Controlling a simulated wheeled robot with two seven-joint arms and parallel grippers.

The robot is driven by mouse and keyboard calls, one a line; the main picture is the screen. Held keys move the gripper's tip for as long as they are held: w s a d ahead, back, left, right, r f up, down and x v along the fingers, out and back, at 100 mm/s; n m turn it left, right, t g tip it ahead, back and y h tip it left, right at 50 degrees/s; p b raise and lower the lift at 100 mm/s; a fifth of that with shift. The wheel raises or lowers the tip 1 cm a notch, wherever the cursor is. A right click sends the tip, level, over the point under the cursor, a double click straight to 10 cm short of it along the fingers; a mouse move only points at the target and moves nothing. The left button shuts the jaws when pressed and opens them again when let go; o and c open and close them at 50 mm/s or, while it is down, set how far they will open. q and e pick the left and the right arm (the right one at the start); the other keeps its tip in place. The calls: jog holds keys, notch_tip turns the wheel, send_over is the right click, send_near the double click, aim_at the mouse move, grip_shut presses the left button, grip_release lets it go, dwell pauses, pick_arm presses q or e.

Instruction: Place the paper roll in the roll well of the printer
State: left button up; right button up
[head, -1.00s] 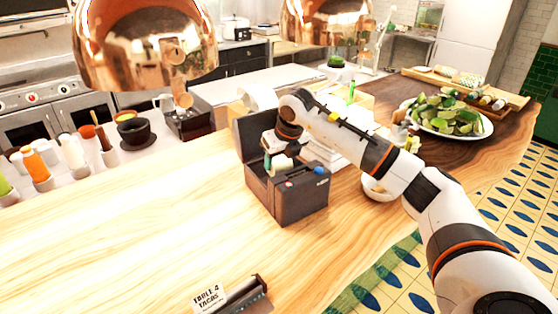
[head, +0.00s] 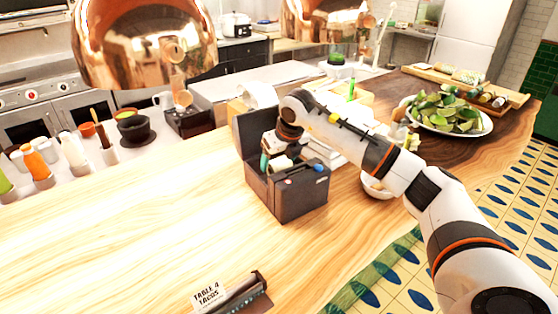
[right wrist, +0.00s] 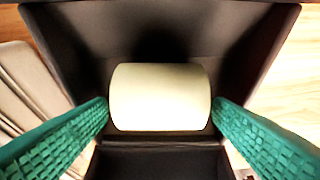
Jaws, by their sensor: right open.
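The dark printer (head: 290,200) stands on the wooden counter with its lid raised. The pale paper roll (right wrist: 160,97) lies on its side inside the dark open well, seen in the right wrist view. The roll (head: 282,163) is partly hidden by the gripper and printer wall in the head view. My right gripper (right wrist: 160,118) is open, with one green finger at each end of the roll, very close to it. Whether the fingers touch the roll or the roll rests on the well floor, I cannot tell. My left gripper is out of view.
A white bowl (head: 376,187) and a plate of limes (head: 446,117) are to the right. Copper lamps (head: 145,45) hang above. The counter left of the printer is clear.

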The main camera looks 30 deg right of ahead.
jog(key=b+v, duration=0.2)
jog(key=v, duration=0.9)
jog(key=shift+s+r, duration=0.1)
jog(key=shift+s, duration=0.05)
